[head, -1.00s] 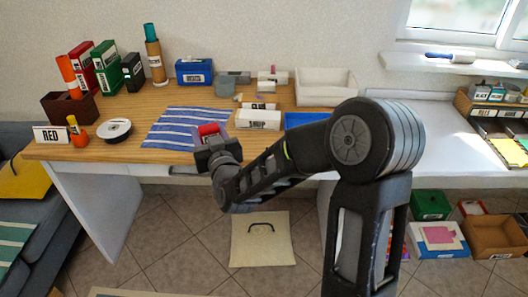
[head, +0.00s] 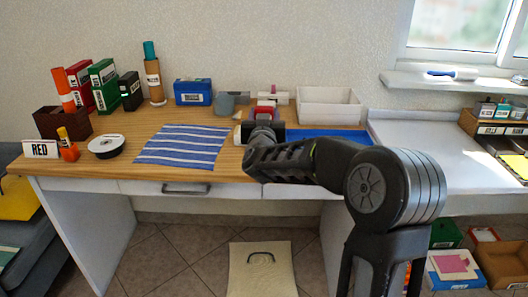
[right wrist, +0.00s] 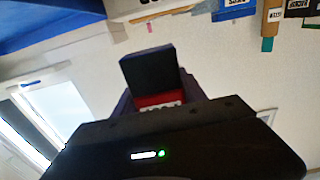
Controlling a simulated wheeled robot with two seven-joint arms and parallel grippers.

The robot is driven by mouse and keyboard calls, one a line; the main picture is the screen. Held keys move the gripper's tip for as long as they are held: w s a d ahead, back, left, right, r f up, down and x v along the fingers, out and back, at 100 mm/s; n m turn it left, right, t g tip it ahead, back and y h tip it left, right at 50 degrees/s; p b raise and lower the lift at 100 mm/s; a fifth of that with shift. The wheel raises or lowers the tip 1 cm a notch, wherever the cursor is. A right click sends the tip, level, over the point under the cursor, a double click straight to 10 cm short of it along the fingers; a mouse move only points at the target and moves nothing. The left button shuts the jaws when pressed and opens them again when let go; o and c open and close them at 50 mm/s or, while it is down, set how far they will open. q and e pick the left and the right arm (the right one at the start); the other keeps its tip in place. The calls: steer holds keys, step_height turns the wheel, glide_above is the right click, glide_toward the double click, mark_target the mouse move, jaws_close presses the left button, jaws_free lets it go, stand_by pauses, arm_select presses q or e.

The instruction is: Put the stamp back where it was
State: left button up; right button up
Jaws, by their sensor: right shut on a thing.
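The stamp (head: 265,104) is a small red thing, held in my right gripper (head: 264,116) above the back middle of the desk. Its red body also shows in the right wrist view (right wrist: 158,100) between the dark fingers, with a pale label on it. My right gripper is shut on it. My gripper and forearm hide much of the stamp and the desk items behind and below, so I cannot tell the gap to the desk. My left gripper is in neither view.
A blue-and-white striped cloth (head: 183,147) lies left of the gripper. A white open tray (head: 330,118) and a blue flat area (head: 345,138) are at right. A blue box (head: 193,98) stands behind. A tape roll (head: 106,151) and RED sign (head: 41,150) are at left.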

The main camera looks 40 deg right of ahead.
steer(key=shift+f, duration=1.65)
steer(key=shift+f+b, duration=0.7)
steer(key=shift+f, duration=1.75)
steer(key=shift+f, duration=0.15)
steer(key=o, duration=1.1)
steer(key=shift+c, duration=0.2)
steer(key=v, duration=1.2)
